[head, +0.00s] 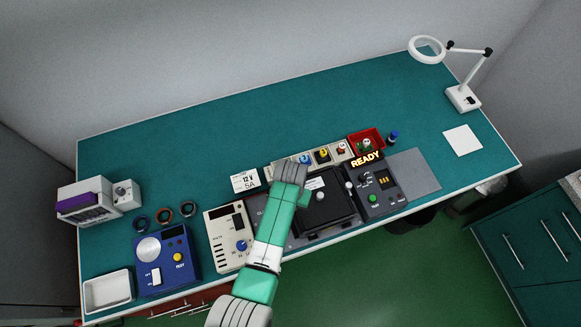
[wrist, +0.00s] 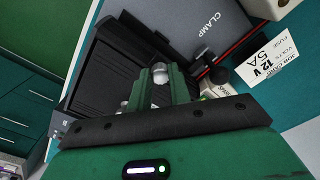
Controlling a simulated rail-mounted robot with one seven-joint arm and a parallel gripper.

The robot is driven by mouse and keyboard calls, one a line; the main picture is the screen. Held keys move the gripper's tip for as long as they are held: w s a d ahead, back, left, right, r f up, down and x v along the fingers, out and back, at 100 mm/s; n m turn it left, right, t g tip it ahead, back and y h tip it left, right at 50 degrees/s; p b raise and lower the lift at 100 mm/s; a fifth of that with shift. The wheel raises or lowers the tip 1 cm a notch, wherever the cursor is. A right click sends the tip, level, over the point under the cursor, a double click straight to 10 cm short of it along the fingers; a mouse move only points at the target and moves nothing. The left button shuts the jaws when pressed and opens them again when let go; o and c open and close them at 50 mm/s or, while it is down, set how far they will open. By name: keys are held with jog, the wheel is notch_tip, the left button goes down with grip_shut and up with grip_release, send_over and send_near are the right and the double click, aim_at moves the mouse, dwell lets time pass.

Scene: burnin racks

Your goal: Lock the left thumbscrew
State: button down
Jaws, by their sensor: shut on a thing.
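My gripper (wrist: 156,84) is shut on a small silver knob, which I take to be the left thumbscrew (wrist: 160,70). The knob shows at the fingertips in the wrist view, beside the black ribbed fixture (wrist: 118,75). How far it is turned cannot be told. In the head view my arm reaches over the bench and hides the fingertips and this knob. The black fixture (head: 325,209) lies just right of my arm there. A pale round knob (head: 348,186) stands at its right side.
A grey panel marked CLAMP (wrist: 200,28) and a black knob (wrist: 214,70) lie close to my fingers. A READY box (head: 378,193) stands right of the fixture, a cream meter (head: 224,248) left of my arm. A 12 V 5A card (head: 246,180) lies behind. The bench's back is clear.

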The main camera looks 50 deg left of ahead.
dwell(0.4)
jog(key=c, duration=1.3)
grip_release()
notch_tip(320, 180, up, 8)
jog(key=shift+f, duration=0.1)
